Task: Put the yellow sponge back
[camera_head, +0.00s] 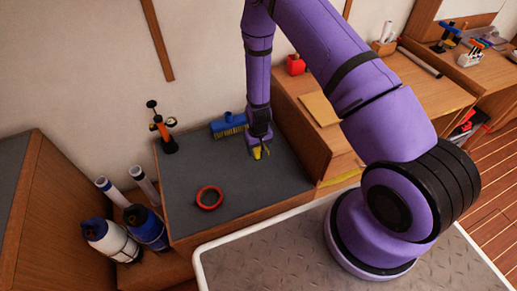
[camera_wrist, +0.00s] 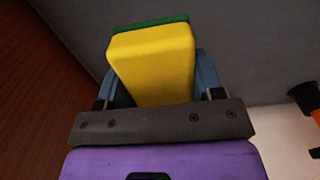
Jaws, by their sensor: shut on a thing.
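The yellow sponge (camera_wrist: 155,65) has a green layer on its far side and sits between the fingers of my gripper (camera_wrist: 160,92) in the wrist view. My gripper is shut on it. In the head view my gripper (camera_head: 259,150) points down over the grey-topped bench, near its right side, and only a small yellow part of the sponge (camera_head: 257,154) shows below it. Whether the sponge touches the bench top (camera_head: 245,178) cannot be told.
A blue brush (camera_head: 229,124) with yellow bristles lies close to the left of my gripper. A red ring (camera_head: 209,197) and a black-and-orange stand (camera_head: 162,130) are on the bench. A wooden box (camera_head: 330,150) rises at right. The bench's front right is clear.

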